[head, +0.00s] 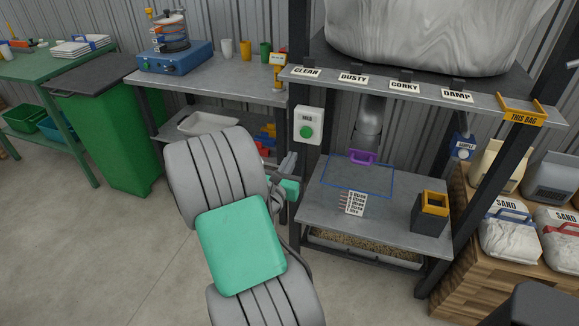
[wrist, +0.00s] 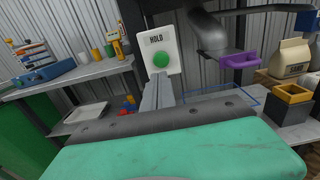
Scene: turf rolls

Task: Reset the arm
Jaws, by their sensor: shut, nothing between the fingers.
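My gripper (head: 288,164) is at the end of my grey and green arm, which fills the lower middle of the head view and hides part of it. In the wrist view its narrow grey fingers (wrist: 158,88) are together with nothing between them. They point toward a white box marked HOLD (head: 308,126) with a round green button (head: 306,132). The box also shows in the wrist view (wrist: 159,43), just above the fingertips. In the head view the fingertips are below and left of the button, apart from it in the picture.
A bench (head: 215,77) with a blue device (head: 176,56) is left. A green bin (head: 110,130) and sand bags (head: 510,232) flank the area. Floor at lower left is clear.

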